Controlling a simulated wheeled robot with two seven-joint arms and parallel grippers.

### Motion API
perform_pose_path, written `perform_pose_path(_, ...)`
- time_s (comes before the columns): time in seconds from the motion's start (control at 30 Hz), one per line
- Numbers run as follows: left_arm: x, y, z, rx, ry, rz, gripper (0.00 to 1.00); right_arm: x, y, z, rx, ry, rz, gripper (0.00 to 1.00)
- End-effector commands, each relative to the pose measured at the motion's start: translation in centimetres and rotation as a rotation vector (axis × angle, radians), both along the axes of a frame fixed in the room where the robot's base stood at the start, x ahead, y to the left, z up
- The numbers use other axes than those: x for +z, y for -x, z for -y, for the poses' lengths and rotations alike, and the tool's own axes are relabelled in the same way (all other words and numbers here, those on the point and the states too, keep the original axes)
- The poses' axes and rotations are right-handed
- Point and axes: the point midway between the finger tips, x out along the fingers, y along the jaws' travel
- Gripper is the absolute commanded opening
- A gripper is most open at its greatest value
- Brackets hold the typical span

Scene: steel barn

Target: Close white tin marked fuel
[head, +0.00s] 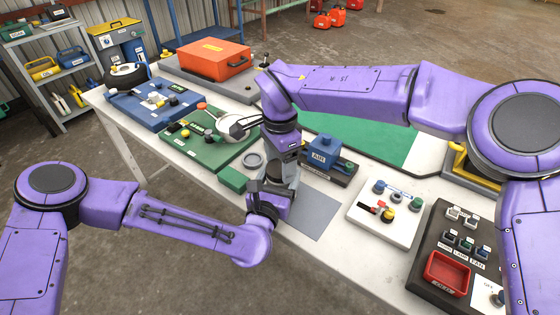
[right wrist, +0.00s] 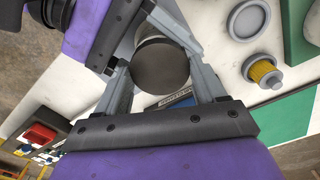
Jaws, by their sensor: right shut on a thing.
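My right gripper (head: 276,182) reaches down over the middle of the table. In the right wrist view its fingers (right wrist: 165,80) are shut on a dark round lid-like piece (right wrist: 160,64). A pale cylindrical body (right wrist: 155,28) shows just behind that piece; it may be the white tin, but no fuel marking is readable. Whether the dark piece sits fully on the body cannot be told. My left gripper (head: 268,205) meets the right one from the lower left and lies close beside the body in the right wrist view (right wrist: 115,35). Its fingertips are largely hidden.
The white table (head: 190,165) is crowded. A grey round dish (head: 253,160) and a green block (head: 232,179) lie left of the grippers. A blue device (head: 322,148) stands just right. A grey mat (head: 312,215) and a white switch panel (head: 385,212) lie further right.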

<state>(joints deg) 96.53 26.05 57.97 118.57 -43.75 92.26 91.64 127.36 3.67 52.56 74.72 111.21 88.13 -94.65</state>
Motion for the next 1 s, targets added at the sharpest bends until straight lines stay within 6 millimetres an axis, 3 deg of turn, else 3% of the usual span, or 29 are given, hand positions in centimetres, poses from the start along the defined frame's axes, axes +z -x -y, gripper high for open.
perform_pose_path(0.97, 0.17, 0.13, 0.20, -0.007, 0.000, 0.004, 0.00, 0.03, -0.10, 0.01, 0.004, 0.001, 0.005, 0.33)
perform_pose_path(1.0, 0.17, 0.13, 0.20, -0.007, 0.000, 0.004, 0.00, 0.04, -0.10, 0.01, 0.004, 0.000, 0.004, 0.83)
